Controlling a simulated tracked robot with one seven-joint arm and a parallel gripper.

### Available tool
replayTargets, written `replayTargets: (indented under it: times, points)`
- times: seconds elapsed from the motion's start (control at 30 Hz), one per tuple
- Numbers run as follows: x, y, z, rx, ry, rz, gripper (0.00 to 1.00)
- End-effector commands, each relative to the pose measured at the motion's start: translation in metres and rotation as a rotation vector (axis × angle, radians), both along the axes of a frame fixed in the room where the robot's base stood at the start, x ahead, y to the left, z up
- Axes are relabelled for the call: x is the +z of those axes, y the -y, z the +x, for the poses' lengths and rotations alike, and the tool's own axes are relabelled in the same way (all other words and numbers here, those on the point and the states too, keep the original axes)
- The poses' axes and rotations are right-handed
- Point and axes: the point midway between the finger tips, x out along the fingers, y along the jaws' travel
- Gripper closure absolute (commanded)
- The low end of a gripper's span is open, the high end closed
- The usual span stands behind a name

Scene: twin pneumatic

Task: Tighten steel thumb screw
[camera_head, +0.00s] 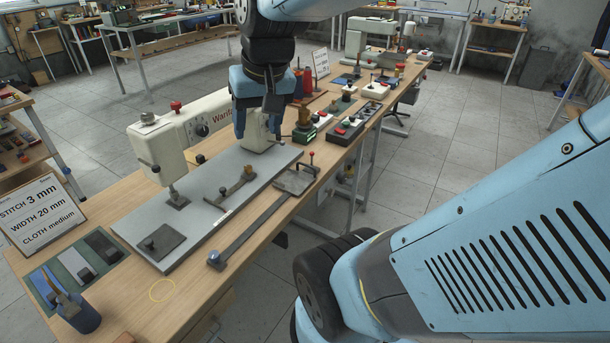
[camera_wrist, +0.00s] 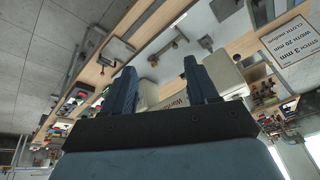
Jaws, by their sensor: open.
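My gripper (camera_head: 258,118) is open and empty, with its fingers pointing down, in front of or over the right part of a cream sewing machine (camera_head: 165,148). In the wrist view my two dark fingers (camera_wrist: 160,82) stand apart with nothing held between them. I cannot tell for sure which part is the steel thumb screw. A small dark knob (camera_head: 149,243) sits on a grey plate at the near end of the machine's grey bed (camera_head: 187,242). A grey metal bracket (camera_head: 232,188) lies mid-bed.
The wooden table's near front (camera_head: 140,300) is mostly clear.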

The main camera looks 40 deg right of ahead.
Motion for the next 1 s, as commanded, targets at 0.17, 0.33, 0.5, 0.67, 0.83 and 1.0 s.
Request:
replayTargets:
  times: [0.17, 0.33, 0.5, 0.67, 0.83, 1.0]
  points:
    - [-0.023, 0.019, 0.027, -0.133, -0.123, 0.099, 0.42]
    - [-0.047, 0.039, 0.049, -0.259, -0.224, 0.207, 0.42]
    - [-0.073, 0.063, 0.069, -0.387, -0.316, 0.325, 0.42]
    - [-0.099, 0.089, 0.084, -0.509, -0.391, 0.448, 0.42]
    - [-0.13, 0.12, 0.097, -0.639, -0.46, 0.59, 0.42]
    - [-0.162, 0.152, 0.105, -0.768, -0.517, 0.744, 0.42]
